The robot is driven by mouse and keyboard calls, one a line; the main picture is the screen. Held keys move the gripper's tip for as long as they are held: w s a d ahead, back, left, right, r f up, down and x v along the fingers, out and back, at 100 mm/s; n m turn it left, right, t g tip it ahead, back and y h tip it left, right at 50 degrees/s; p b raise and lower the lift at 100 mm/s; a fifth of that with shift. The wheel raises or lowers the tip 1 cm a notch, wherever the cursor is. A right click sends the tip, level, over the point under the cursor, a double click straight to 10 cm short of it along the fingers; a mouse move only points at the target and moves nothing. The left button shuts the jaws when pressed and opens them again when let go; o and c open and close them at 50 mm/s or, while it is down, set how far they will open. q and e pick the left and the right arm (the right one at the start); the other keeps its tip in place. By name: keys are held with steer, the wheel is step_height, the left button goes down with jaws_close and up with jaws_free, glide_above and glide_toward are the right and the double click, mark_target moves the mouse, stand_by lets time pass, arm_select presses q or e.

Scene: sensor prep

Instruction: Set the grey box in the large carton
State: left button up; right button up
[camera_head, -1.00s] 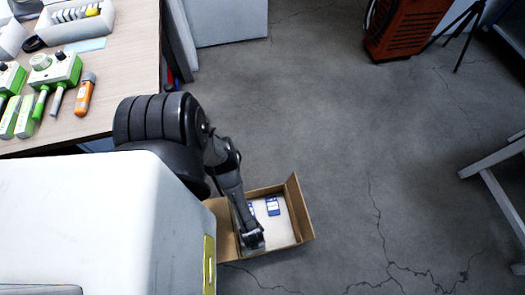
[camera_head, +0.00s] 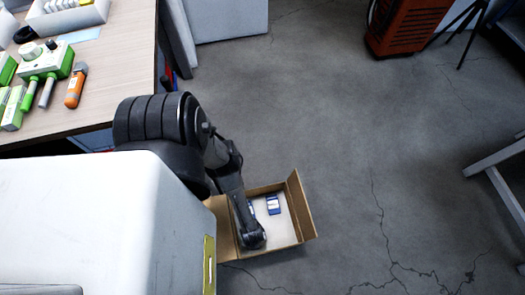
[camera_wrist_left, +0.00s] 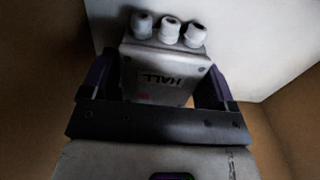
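The large carton (camera_head: 300,207) stands open on the floor, with its flaps folded out. My left gripper (camera_wrist_left: 160,82) is down inside the carton. Its two dark fingers stand on both sides of the grey box (camera_wrist_left: 165,65) and appear to touch it. The grey box has three pale round fittings on one end and upside-down "HALL" lettering. The wrist view does not clearly show whether the box touches the carton's pale floor. My right gripper is not in view.
A table (camera_head: 120,105) with green devices and an orange tool (camera_head: 75,88) is at upper left. An orange machine (camera_head: 405,25) stands at the back. The floor right of the carton is clear.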

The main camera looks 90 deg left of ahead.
arm_select(q)
steer(key=o, duration=0.3)
steer(key=shift+r, duration=0.2)
step_height(320, 180, up, 12)
steer(key=p, duration=0.9)
